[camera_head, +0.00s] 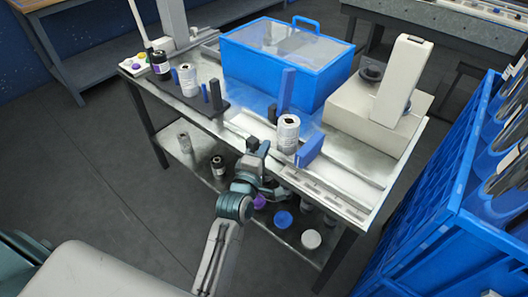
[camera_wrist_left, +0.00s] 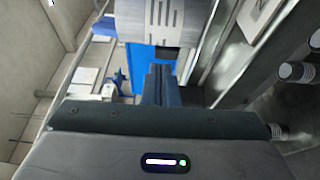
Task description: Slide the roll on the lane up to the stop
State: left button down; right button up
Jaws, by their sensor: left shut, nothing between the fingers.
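The roll (camera_head: 288,133), a white cylinder with a printed label and dark core, stands upright on the metal lane (camera_head: 335,181) near the table's front. It also shows in the wrist view (camera_wrist_left: 160,22), at the top. A blue block (camera_head: 310,147), which may be the stop, stands just right of the roll; I cannot tell whether they touch. My left gripper (camera_head: 268,148) is at the table's front edge, just left of and in front of the roll. Its fingers (camera_wrist_left: 158,85) are shut and empty, pointing toward the roll; contact is unclear. My right gripper is not in view.
A large blue bin (camera_head: 322,75) stands behind the lane, with a blue upright post (camera_head: 287,90) before it. A pale machine (camera_head: 375,105) is at the right. A blue crate (camera_head: 415,235) stands right of the table.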

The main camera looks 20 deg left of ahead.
pick_arm(q)
jog(key=w, duration=0.6)
jog(key=shift+w, duration=0.35)
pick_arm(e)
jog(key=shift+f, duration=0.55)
pick_arm(q)
jog(key=shift+d, duration=0.1)
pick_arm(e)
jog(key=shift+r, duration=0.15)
